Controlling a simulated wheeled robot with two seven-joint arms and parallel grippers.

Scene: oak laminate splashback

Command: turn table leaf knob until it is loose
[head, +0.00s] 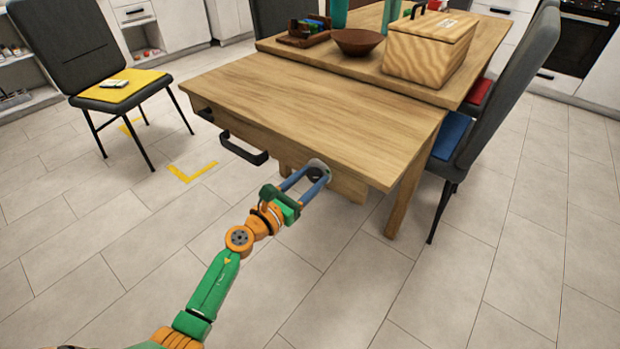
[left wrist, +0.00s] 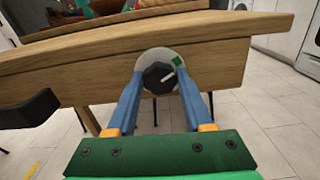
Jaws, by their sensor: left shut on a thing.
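The table leaf (head: 300,110) is a wooden panel at the near end of the table. On its front edge is a dark knob (left wrist: 158,76) with a white pointer line, set on a pale round plate (left wrist: 176,56) with a green mark. The line points toward the right, not quite at the green mark. My left gripper (head: 318,172) reaches the knob from the front, and in the left wrist view its two blue fingers are closed on either side of the knob. In the head view the fingers hide most of the knob. My right gripper is not in view.
A black handle (head: 243,148) sticks out of the leaf's edge left of the knob, with another dark knob (head: 206,114) farther left. A wooden box (head: 430,45) and a bowl (head: 358,41) stand on the table. Chairs flank it; the near floor is clear.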

